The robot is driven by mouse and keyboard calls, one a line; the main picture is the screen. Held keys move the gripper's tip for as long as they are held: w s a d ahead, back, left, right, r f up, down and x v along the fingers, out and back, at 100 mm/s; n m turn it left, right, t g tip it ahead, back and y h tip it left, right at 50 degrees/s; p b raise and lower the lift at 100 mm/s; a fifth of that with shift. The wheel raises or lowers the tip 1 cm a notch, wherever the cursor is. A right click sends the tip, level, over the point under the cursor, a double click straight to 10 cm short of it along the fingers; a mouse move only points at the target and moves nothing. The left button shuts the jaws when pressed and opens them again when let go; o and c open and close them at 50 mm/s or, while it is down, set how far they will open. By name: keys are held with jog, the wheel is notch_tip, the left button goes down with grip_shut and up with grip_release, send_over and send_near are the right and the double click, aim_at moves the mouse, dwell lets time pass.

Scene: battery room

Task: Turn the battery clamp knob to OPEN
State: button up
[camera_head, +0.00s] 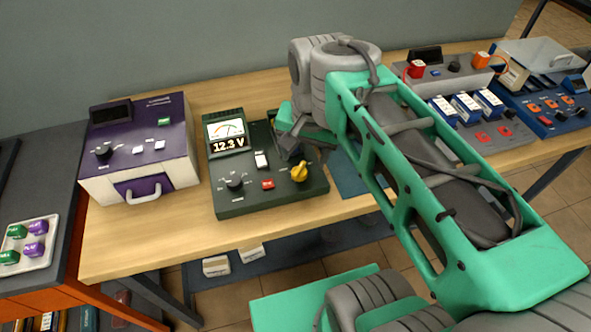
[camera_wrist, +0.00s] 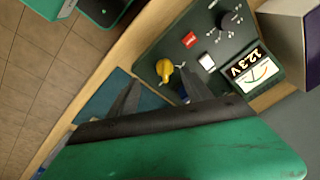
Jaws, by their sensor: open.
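The yellow knob (camera_head: 299,172) sits at the right front of a dark green panel (camera_head: 232,206) on the wooden bench. In the wrist view the yellow knob (camera_wrist: 165,70) lies just beyond my fingers, toward the left one. My gripper (camera_head: 292,150) is over the right side of the panel, behind the knob. In the wrist view my gripper (camera_wrist: 158,98) is open and its two dark fingers point toward the panel. I see no contact with the knob. The labels around the knob are too small to read.
The panel also carries a 12.3 V display (camera_head: 229,146), a black dial (camera_head: 234,183), a red button (camera_head: 267,184) and a white switch (camera_head: 261,160). A purple and white box (camera_head: 140,150) stands to the left. A grey unit (camera_head: 450,82) and a blue unit (camera_head: 546,122) stand to the right.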

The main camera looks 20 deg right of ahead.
aim_at(299, 168)
jog(key=w+f+m+b, duration=0.1)
jog(key=m+b, duration=0.1)
jog(key=m, duration=0.1)
jog(key=w+m+g+b, duration=0.1)
jog(key=m+b, duration=0.1)
jog(key=m, duration=0.1)
jog(key=w+f+m+b, duration=0.1)
jog(key=w+m+b, duration=0.1)
jog(key=m, duration=0.1)
jog(key=shift+d+f+m+g+b, duration=0.2)
jog(key=shift+f+m+g+b, duration=0.1)
jog(key=shift+f+g+b, duration=0.1)
jog(key=shift+w+r+m, duration=0.15)
jog(key=shift+r+m, duration=0.1)
jog(key=shift+m, duration=0.75)
notch_tip(299, 168, down, 7)
jog(key=shift+b, duration=0.6)
jog(key=shift+c, duration=0.2)
grip_shut()
